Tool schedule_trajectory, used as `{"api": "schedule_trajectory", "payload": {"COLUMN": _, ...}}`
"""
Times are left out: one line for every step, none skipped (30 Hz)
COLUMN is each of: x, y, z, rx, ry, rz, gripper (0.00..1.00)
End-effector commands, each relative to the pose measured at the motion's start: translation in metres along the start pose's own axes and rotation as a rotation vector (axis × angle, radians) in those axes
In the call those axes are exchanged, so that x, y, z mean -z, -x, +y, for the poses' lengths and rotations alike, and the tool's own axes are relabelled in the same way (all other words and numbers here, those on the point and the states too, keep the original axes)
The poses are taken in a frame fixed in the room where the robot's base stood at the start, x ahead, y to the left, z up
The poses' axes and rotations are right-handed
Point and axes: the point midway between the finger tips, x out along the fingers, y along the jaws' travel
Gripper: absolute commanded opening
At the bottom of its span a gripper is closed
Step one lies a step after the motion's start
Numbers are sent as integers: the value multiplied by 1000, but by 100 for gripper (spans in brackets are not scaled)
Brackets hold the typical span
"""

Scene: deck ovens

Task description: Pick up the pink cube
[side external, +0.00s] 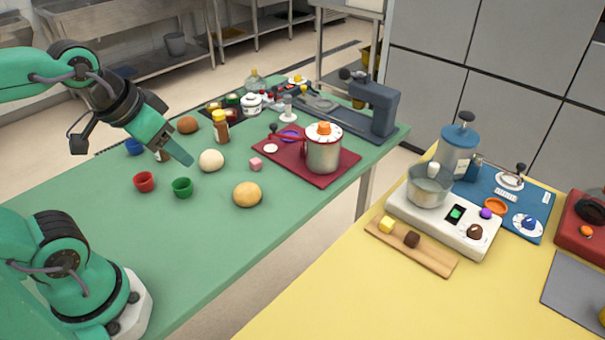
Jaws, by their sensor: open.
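The small pink cube (256,164) sits on the green table (225,240), between a pale dough ball (211,160) and the dark red mat (333,173). My gripper (186,160) is in the air to the left of the cube, pointing down and to the right. Its tip appears near the pale ball, and its height above the table is hard to judge. It holds nothing that I can see. The gap between the fingers is hidden from this side. The cube is fully in view and nothing touches it.
A tan ball (247,194) lies just in front of the cube. A red cup (144,182) and a green cup (182,187) stand to the left. A steel pot (323,152) stands on the mat. A brown bottle (220,128) stands behind.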

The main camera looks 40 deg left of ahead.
Motion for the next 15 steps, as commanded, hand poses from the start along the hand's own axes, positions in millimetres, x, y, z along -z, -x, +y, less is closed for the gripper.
{"api": "schedule_trajectory", "payload": {"x": 2, "y": 0, "z": -1, "rx": 1, "ry": 0, "rz": -5, "gripper": 51}}
{"api": "schedule_trajectory", "payload": {"x": 4, "y": -1, "z": -1, "rx": 2, "ry": -1, "rz": -8, "gripper": 51}}
{"api": "schedule_trajectory", "payload": {"x": 7, "y": -2, "z": -2, "rx": 3, "ry": -2, "rz": -14, "gripper": 51}}
{"api": "schedule_trajectory", "payload": {"x": 9, "y": -2, "z": -2, "rx": 4, "ry": -2, "rz": -18, "gripper": 51}}
{"api": "schedule_trajectory", "payload": {"x": 12, "y": -3, "z": -3, "rx": 5, "ry": -3, "rz": -24, "gripper": 51}}
{"api": "schedule_trajectory", "payload": {"x": 16, "y": -4, "z": -4, "rx": 6, "ry": -5, "rz": -31, "gripper": 51}}
{"api": "schedule_trajectory", "payload": {"x": 20, "y": -5, "z": -4, "rx": 8, "ry": -6, "rz": -38, "gripper": 51}}
{"api": "schedule_trajectory", "payload": {"x": 24, "y": -6, "z": -5, "rx": 9, "ry": -8, "rz": -45, "gripper": 51}}
{"api": "schedule_trajectory", "payload": {"x": 29, "y": -8, "z": -7, "rx": 10, "ry": -11, "rz": -55, "gripper": 51}}
{"api": "schedule_trajectory", "payload": {"x": 34, "y": -10, "z": -8, "rx": 12, "ry": -13, "rz": -63, "gripper": 51}}
{"api": "schedule_trajectory", "payload": {"x": 38, "y": -12, "z": -9, "rx": 13, "ry": -15, "rz": -72, "gripper": 51}}
{"api": "schedule_trajectory", "payload": {"x": 44, "y": -14, "z": -11, "rx": 15, "ry": -17, "rz": -83, "gripper": 51}}
{"api": "schedule_trajectory", "payload": {"x": 49, "y": -17, "z": -12, "rx": 16, "ry": -19, "rz": -92, "gripper": 51}}
{"api": "schedule_trajectory", "payload": {"x": 54, "y": -19, "z": -14, "rx": 17, "ry": -21, "rz": -101, "gripper": 51}}
{"api": "schedule_trajectory", "payload": {"x": 60, "y": -23, "z": -15, "rx": 18, "ry": -24, "rz": -112, "gripper": 51}}
